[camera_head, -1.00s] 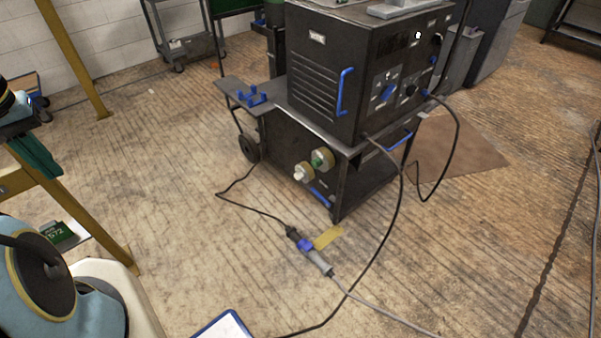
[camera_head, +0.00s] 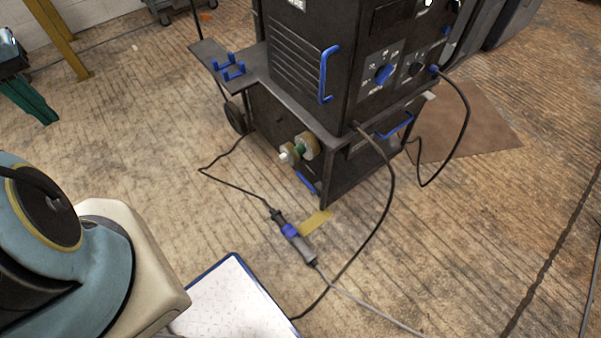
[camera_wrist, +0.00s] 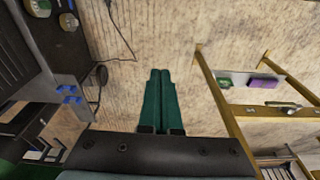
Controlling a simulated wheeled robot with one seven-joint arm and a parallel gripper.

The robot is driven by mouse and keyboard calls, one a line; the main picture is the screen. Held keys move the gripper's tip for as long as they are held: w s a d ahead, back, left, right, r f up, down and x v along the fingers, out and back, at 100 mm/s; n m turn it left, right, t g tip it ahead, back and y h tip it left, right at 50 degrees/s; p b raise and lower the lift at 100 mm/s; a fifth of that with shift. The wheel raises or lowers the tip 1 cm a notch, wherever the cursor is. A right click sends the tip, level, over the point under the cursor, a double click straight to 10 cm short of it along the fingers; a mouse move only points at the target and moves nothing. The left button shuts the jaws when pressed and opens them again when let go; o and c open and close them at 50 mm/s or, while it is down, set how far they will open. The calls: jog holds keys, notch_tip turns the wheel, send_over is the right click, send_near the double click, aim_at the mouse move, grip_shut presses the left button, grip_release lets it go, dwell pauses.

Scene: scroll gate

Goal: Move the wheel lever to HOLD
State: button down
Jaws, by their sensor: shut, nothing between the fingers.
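A black welder-like machine (camera_head: 300,60) stands on a black cart (camera_head: 290,120). A small blue lever (camera_head: 306,182) sits low on the cart's near side, below two round fittings; I cannot tell if it is the wheel lever. No HOLD marking is readable. A black wheel (camera_head: 236,117) shows at the cart's left. My gripper, with green fingers, is at the far left of the head view (camera_head: 48,119), well away from the cart. In the wrist view (camera_wrist: 161,72) its fingers are together and empty, above the floor.
A cable with a grey and blue connector (camera_head: 293,232) lies on the floor before the cart. A white board with a blue edge (camera_head: 235,300) is at the bottom. A yellow frame (camera_wrist: 222,100) stands right of the fingers. Floor left of the cart is clear.

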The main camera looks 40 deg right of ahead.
jog(key=w+d+f+m+h+b, duration=0.1)
jog(key=w+d+f+m+b, duration=0.15)
jog(key=d+f+b, duration=0.5)
jog(key=w+d+f+m+t+h+b, duration=0.1)
jog(key=d+f+m+b, duration=0.3)
jog(key=f+b, duration=0.6)
jog(key=w+d+f+m+b, duration=0.25)
jog(key=d+f+b, duration=0.35)
jog(key=f, duration=0.6)
jog(key=s+d+f+m+g+h+b, duration=0.1)
jog(key=s+d+f+m+h+b, duration=0.2)
jog(key=d+f+b, duration=0.7)
jog(key=s+d+f+m+g+h+b, duration=0.1)
jog(key=s+d+f+m+h+b, duration=0.2)
jog(key=d+f+b, duration=0.8)
jog(key=s+d+f+m, duration=0.2)
jog(key=s+d+f, duration=0.2)
jog(key=shift+s+m+h, duration=0.25)
jog(key=shift+m+h, duration=0.15)
jog(key=shift+d+f, duration=0.1)
jog(key=b, duration=0.6)
send_over(306, 182)
jog(key=w+a, duration=0.1)
jog(key=w, duration=0.2)
notch_tip(306, 182, down, 8)
notch_tip(306, 182, down, 3)
jog(key=shift+a+f+b, duration=0.1)
jog(key=shift+a+b, duration=0.05)
jog(key=shift+b, duration=0.7)
